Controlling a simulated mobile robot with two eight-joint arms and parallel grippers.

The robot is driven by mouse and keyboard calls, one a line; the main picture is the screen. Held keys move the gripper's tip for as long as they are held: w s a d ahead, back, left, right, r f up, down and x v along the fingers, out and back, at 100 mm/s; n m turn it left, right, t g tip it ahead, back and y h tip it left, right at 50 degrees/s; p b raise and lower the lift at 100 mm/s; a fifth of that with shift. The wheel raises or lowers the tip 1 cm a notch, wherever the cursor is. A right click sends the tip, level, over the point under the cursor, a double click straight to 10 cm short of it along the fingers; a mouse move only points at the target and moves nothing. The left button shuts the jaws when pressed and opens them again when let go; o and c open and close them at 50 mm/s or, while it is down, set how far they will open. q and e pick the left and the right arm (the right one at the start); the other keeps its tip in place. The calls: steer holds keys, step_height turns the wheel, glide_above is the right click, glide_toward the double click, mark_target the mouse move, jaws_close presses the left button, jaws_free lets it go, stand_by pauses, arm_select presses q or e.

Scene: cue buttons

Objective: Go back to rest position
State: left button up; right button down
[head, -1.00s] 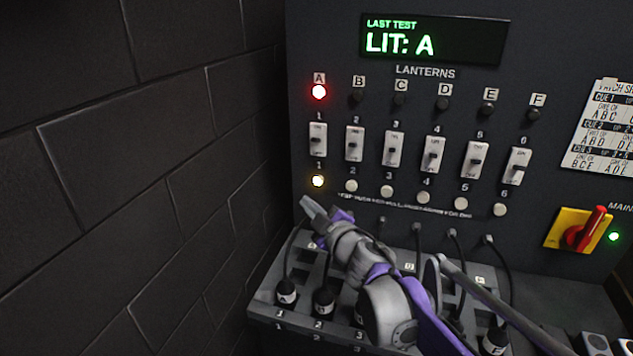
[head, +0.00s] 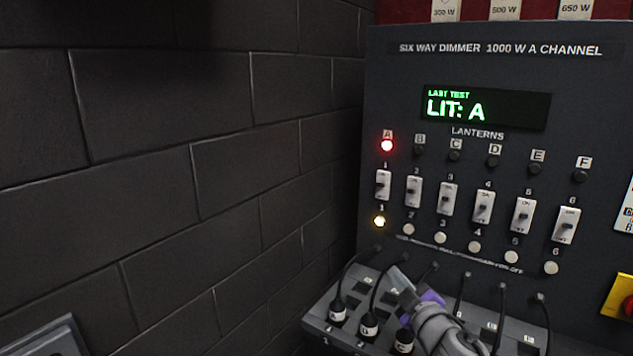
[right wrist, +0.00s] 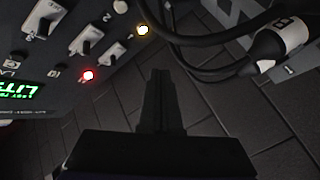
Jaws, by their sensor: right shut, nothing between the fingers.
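My right gripper (head: 400,278) is low in the head view, in front of the plug shelf of the dimmer panel (head: 480,85). Its fingers are together and hold nothing. In the right wrist view its dark fingers (right wrist: 160,95) point up the picture, apart from the panel and a cable. The display (head: 485,107) reads "LAST TEST LIT: A". The red lantern lamp A (head: 387,146) is lit, and the button under switch 1 (head: 380,221) glows yellow. My left gripper is not in view.
A shelf (head: 318,318) with several black plugs and cables juts out below the panel. A dark block wall (head: 220,160) runs along the left. A red main switch on a yellow plate (head: 617,298) is cut off at the right edge.

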steer(key=s+d+f+m+g+h+p, duration=0.1)
steer(key=s+d+f+m+g+h, duration=0.1)
steer(key=s+d+f+m+h, duration=0.3)
steer(key=s+d+f+m+g+h+p, duration=0.1)
steer(key=s+f+m+g+p, duration=0.2)
steer(key=s, duration=0.5)
arm_select(q)
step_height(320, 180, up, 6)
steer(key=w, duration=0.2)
steer(key=shift+p, duration=0.4)
arm_select(e)
steer(key=s+a+f+m+g+y, duration=0.1)
steer(key=s+a+f+g, duration=0.1)
steer(key=s+f, duration=0.3)
steer(key=s+a+f+m+g+y, duration=0.1)
steer(key=s+f+g, duration=0.3)
steer(key=s, duration=0.8)
steer(key=shift+s+a+f+m+y, duration=0.15)
steer(key=shift+a+f+m+y, duration=0.15)
steer(key=shift+a+f+m, duration=0.5)
steer(key=shift+a, duration=0.1)
